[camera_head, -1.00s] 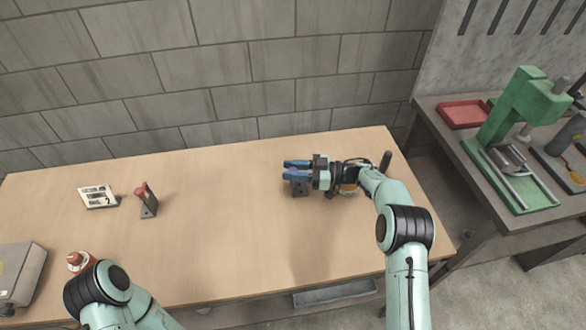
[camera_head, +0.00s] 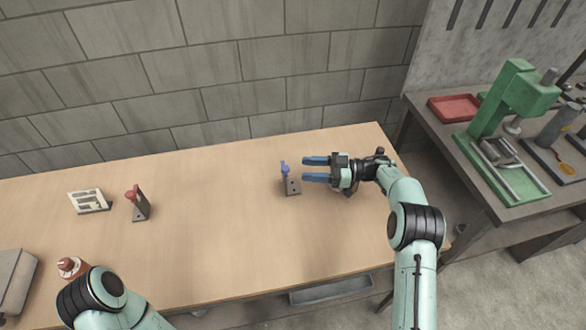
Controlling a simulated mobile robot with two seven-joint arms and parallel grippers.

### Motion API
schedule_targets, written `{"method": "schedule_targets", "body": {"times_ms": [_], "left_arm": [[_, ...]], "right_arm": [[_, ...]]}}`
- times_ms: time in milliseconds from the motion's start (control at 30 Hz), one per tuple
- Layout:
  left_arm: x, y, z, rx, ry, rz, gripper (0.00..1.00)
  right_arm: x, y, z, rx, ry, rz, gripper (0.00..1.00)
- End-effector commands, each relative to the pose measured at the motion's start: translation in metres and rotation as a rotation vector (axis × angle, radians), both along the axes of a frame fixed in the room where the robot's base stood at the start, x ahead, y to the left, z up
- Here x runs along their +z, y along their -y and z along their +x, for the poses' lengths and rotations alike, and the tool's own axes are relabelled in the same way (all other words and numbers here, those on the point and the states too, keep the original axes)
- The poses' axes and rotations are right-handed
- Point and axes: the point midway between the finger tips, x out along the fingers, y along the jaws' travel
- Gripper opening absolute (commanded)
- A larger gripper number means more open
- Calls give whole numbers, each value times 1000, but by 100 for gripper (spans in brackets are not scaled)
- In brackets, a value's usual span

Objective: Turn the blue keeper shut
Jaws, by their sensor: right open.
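A similar bracket with a red keeper (camera_head: 133,192) stands on the left, beside a small white sign (camera_head: 88,201). A red-brown round object (camera_head: 71,267) and a grey box (camera_head: 12,280) are at the front left. The table (camera_head: 215,220) between is clear.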

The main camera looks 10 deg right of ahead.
Motion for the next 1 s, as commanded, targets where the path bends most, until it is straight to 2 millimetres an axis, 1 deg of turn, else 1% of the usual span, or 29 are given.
{"method": "schedule_targets", "body": {"times_ms": [33,100,200,300,500,1000], "left_arm": [[-1,0,-1,0,-1,0,77],[-2,0,-1,0,-1,0,77],[-2,0,-1,0,-1,0,77],[-3,0,-1,0,-1,0,77],[-3,0,-1,0,-1,0,77],[-3,0,-1,0,-1,0,77]], "right_arm": [[-1,13,-3,-3,0,-1,50],[-1,26,-6,-2,0,-1,50],[0,40,-10,-1,2,0,50],[0,50,-13,0,1,1,50],[0,56,-14,1,0,1,50],[0,56,-14,1,0,1,50]]}}
